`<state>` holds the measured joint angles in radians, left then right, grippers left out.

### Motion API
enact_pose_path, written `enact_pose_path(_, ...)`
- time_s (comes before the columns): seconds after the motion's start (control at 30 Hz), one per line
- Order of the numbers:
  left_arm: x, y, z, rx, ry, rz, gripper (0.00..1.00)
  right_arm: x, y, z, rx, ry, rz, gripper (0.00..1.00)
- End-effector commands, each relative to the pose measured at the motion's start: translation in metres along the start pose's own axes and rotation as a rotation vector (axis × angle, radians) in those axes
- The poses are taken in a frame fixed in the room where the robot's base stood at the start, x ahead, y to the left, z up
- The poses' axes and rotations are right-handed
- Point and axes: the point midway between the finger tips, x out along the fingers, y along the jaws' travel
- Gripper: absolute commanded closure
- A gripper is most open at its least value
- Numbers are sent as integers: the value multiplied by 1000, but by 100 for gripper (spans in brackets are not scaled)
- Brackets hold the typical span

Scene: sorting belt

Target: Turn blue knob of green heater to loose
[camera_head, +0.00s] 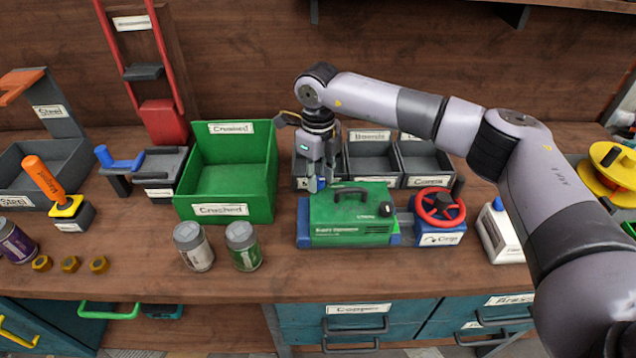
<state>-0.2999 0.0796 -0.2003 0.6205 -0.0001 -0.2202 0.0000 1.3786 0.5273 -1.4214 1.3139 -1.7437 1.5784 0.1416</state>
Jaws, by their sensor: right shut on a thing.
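The green heater (352,228) stands upright on the bench, with a dark carry handle on top and blue ends. Its blue knob (312,186) shows only as small blue patches at the top left of the heater. My right gripper (317,180) points down over that corner, its fingers closed around the knob. The fingers hide most of the knob, so its turn position cannot be read. My left gripper is not in view.
A green bin (228,212) stands left of the heater, with two cans (193,247) in front. A red handwheel (440,207) is close on the right. Grey bins (373,165) stand behind. The bench front is mostly clear.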

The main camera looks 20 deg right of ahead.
Motion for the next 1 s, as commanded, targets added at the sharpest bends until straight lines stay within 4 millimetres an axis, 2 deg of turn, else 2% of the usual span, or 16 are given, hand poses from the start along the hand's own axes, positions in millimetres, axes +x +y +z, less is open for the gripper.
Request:
enact_pose_path(0.03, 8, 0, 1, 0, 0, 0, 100, 2, -1, 0, -45, -2, -2, 100)
enact_pose_path(0.4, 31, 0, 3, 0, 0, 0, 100, 2, -1, 0, -393, -2, -3, 100)
enact_pose_path(0.7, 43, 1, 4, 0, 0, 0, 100, 0, -1, 0, -634, -1, -3, 100)
enact_pose_path(1.0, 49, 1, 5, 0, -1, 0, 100, -1, -1, 1, -776, -2, -4, 100)
